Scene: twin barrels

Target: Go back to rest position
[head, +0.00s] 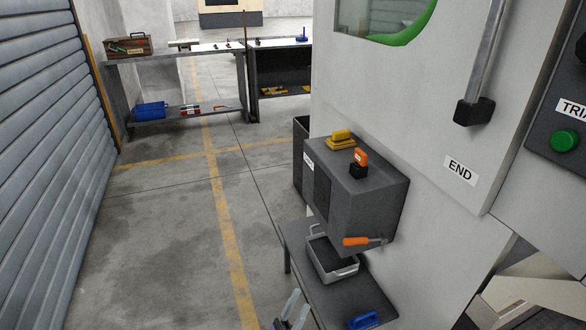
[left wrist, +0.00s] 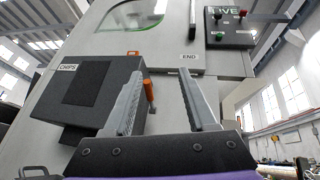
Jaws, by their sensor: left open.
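My left gripper (head: 296,308) shows at the bottom edge of the head view, beside the front left of a low grey bench (head: 345,295). Only its two finger ends show there. In the left wrist view my left gripper (left wrist: 160,62) has its two grey fingers wide apart, with nothing between them. They point up toward the white machine (left wrist: 165,45) and a dark box labelled CHIPS (left wrist: 82,95), which also shows as the dark box (head: 375,205) in the head view. My right gripper is not in view.
A grey tray (head: 343,270) and a blue-handled item (head: 364,320) are on the bench. An orange-handled tool (head: 357,241) is at the box's front. Yellow (head: 341,137) and orange (head: 360,157) items sit on top. The floor (head: 160,240) at left is clear, bounded by a shutter (head: 45,150).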

